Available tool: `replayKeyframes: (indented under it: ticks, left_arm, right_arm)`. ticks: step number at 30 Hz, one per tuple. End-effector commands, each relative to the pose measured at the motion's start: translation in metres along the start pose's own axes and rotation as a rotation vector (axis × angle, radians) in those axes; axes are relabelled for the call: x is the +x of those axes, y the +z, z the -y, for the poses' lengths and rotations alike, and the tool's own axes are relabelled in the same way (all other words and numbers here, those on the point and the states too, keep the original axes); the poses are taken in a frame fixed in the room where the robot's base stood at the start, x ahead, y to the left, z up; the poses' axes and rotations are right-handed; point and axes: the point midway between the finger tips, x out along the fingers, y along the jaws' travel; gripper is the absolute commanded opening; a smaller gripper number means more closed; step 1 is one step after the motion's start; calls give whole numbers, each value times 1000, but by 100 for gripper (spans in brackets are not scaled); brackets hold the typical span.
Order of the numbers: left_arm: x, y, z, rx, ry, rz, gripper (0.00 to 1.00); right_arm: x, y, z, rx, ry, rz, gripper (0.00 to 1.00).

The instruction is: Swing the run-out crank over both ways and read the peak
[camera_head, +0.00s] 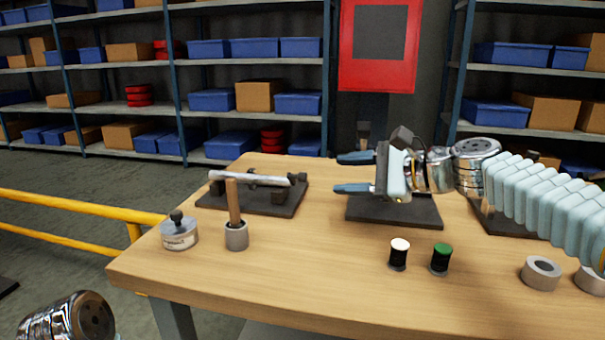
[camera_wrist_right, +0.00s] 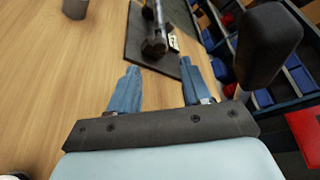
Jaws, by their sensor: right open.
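The run-out fixture is a dark base plate (camera_head: 238,207) on the left half of the table, with a silver shaft (camera_head: 250,179) lying across dark supports. In the right wrist view, a metal end piece (camera_wrist_right: 154,42) of it points toward me; I cannot tell whether this is the crank. A small pale marked plate (camera_wrist_right: 173,41) sits beside it, too small to read. My right gripper (camera_head: 353,173) is open and empty, right of the fixture and apart from it, fingers pointing left. In the wrist view the fingertips (camera_wrist_right: 160,75) stand either side of the shaft's line. My left gripper is out of view.
A dark plate (camera_head: 395,210) lies below my right gripper. A wooden-handled tool stands in a grey cup (camera_head: 236,237) near a round lidded tin (camera_head: 178,234). White-topped (camera_head: 399,254) and green-topped (camera_head: 441,258) small containers and a grey ring (camera_head: 541,273) stand in front. A yellow rail (camera_head: 85,206) is left.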

Motion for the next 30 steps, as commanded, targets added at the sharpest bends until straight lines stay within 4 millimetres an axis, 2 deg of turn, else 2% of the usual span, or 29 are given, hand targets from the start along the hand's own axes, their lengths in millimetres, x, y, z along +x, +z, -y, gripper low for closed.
replayKeyframes:
  ticks: [1, 6, 12, 18, 26, 30]
  left_arm:
    - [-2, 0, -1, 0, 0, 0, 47]
    - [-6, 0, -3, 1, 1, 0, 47]
    - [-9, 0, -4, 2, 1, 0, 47]
    - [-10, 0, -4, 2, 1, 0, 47]
    - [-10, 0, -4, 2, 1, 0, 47]
    - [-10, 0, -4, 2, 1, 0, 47]
  right_arm:
    - [14, 1, 0, 1, 5, 3, 48]
    - [53, 1, 0, 0, 5, 2, 48]
    - [88, 1, 0, 1, 2, 1, 48]
    - [102, 0, 0, 0, 1, 0, 48]
    - [102, 0, 0, -1, 1, 0, 48]
    - [102, 0, 0, 0, 1, 0, 27]
